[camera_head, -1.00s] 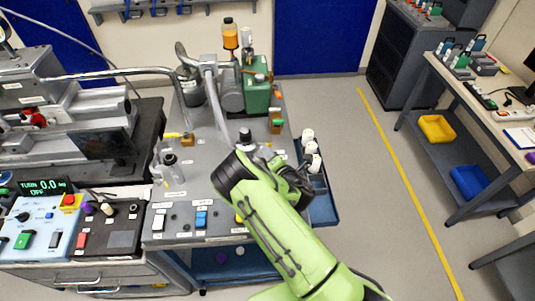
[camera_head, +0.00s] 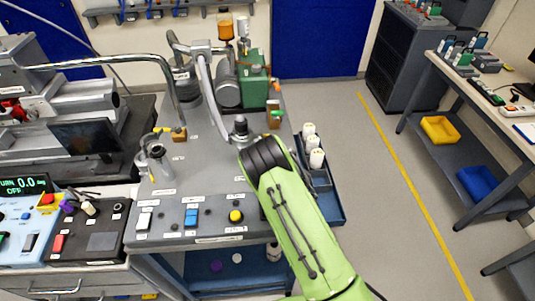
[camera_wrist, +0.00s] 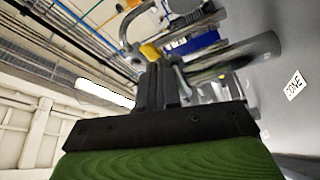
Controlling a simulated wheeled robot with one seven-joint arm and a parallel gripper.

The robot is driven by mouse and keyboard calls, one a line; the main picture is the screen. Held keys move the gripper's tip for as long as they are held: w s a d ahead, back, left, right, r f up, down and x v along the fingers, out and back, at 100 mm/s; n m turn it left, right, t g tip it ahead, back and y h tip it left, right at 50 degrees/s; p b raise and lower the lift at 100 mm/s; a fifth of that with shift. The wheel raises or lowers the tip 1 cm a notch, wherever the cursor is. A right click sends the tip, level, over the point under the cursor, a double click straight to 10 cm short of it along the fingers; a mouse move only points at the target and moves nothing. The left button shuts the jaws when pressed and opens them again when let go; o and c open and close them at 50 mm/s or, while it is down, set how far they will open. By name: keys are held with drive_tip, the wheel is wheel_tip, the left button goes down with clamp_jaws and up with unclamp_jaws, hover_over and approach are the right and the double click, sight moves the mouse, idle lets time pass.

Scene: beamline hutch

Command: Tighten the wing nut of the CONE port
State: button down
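The CONE label (camera_wrist: 295,86) is on the grey bench surface at the right of the wrist view, which is turned sideways. A blurred grey metal cylinder (camera_wrist: 250,55) stands beside it and looks like the CONE port. In the head view a grey port with a dark top (camera_head: 240,128) stands just beyond my dark wrist. My gripper (camera_wrist: 161,68) shows in the wrist view as two dark fingers close together. Their tips are near the cylinder's upper end. I cannot make out the wing nut, nor whether the fingers touch or hold anything. My arm hides the fingers in the head view.
White-capped bottles (camera_head: 316,157) are in a blue side tray (camera_head: 329,205). Buttons and switches line the bench's front. The floor to the right is clear.

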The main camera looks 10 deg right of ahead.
drive_tip(key=shift+f+m+b, duration=0.25)
drive_tip(key=shift+m+b, duration=0.35)
drive_tip(key=shift+b, duration=0.05)
drive_tip(key=shift+t+h, duration=0.3)
drive_tip(key=c, duration=1.6)
unclamp_jaws()
drive_tip(key=shift+a+r, duration=0.1)
